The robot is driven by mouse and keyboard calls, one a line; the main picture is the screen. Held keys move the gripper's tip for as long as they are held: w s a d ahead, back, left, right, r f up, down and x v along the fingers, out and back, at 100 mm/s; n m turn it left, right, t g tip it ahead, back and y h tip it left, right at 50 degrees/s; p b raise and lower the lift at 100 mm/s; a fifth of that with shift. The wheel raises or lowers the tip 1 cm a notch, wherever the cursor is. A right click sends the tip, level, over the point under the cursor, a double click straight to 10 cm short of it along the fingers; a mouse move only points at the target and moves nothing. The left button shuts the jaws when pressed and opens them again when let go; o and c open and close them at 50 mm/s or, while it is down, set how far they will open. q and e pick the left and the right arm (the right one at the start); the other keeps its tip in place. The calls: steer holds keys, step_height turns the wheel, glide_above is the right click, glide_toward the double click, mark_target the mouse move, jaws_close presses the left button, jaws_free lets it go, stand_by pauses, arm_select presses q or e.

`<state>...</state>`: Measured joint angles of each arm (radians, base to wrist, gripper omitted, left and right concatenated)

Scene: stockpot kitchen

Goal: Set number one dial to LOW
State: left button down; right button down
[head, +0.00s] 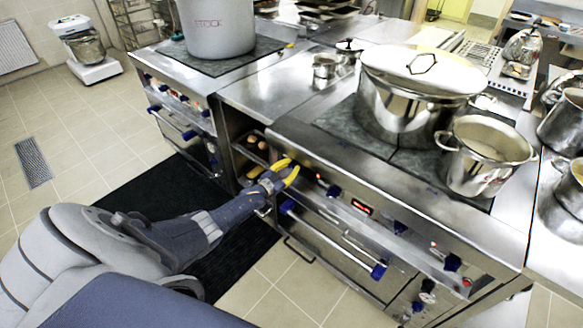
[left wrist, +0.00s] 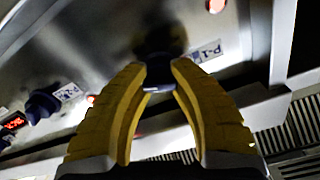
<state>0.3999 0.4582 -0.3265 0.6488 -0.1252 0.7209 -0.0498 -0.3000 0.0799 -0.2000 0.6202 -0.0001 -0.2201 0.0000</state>
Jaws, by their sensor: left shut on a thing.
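The number one dial (left wrist: 158,72) is a dark knob beside a label (left wrist: 207,52) that reads like P-1, on the stove's steel front panel. My left gripper (head: 292,173) is at the left end of that panel in the head view. In the left wrist view its yellow fingers (left wrist: 158,88) are shut on the dial, one on each side. The dial is hidden behind the fingers in the head view. The dial's setting and any LOW mark cannot be read. My right gripper is not in view.
A neighbouring dark blue knob (head: 333,190) and a red lit display (head: 361,207) sit to the right on the same panel. An oven handle (head: 330,238) runs below. A large lidded pot (head: 415,105) and an open pot (head: 485,160) stand on the stove top.

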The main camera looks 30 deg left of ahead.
arm_select(q)
steer(key=c, duration=1)
jaws_free()
steer(key=shift+o, duration=0.2)
steer(key=s+a, duration=0.1)
steer(key=s, duration=1)
steer(key=shift+s+a, duration=0.15)
steer(key=shift+s, duration=0.25)
steer(key=shift+f, duration=0.1)
